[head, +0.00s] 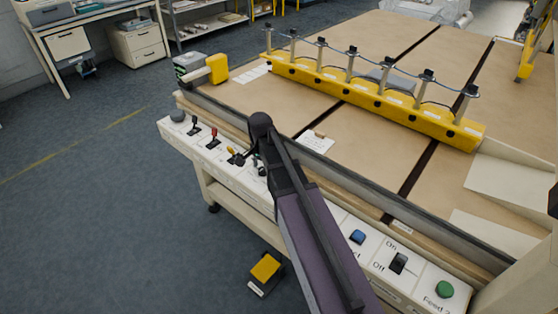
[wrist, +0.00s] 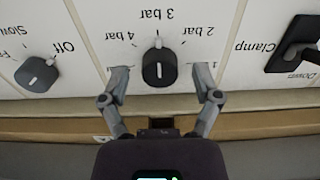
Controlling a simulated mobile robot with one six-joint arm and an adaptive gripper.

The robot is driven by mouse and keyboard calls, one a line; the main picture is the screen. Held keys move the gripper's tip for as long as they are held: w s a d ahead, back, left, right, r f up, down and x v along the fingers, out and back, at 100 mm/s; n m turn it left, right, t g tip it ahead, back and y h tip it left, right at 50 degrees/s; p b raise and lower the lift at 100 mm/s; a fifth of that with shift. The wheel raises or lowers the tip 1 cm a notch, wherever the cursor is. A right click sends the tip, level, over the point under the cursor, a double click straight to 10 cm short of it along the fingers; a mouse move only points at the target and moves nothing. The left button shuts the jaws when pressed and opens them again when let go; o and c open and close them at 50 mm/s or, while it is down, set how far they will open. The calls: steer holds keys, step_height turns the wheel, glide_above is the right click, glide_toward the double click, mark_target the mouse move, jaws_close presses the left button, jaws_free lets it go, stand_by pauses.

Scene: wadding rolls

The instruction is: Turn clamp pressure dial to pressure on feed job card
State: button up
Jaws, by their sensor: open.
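The black pressure dial (wrist: 158,68) is in the wrist view on a white panel, with upside-down labels 2 bar, 3 bar and 4 bar; its white mark points at 3 bar. My gripper (wrist: 160,76) is open, one finger on each side of the dial with gaps between. In the head view my gripper (head: 256,165) is at the panel and the dial cannot be made out clearly. A white card (head: 316,142) lies on the table near the panel; its writing is too small to read, and I cannot tell if it is the feed job card.
An Off/Slow dial (wrist: 37,74) and a black Clamp lever (wrist: 295,45) flank the pressure dial. Several levers, a blue button (head: 357,237) and a green button (head: 445,289) line the panel (head: 230,178). A yellow clamp bar (head: 370,98) crosses the table. A yellow pedal (head: 265,268) is on the floor.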

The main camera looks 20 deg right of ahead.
mark_target(263, 169)
steer(key=shift+r+p, duration=6.75)
steer(key=shift+r, duration=0.35)
steer(key=s+d+r+n+p, duration=0.1)
steer(key=s+r+n+p, duration=0.1)
steer(key=s+n, duration=0.9)
steer(key=shift+s+d+r+p, duration=0.2)
steer(key=shift+s+r+p, duration=0.1)
steer(key=shift+s, duration=1.75)
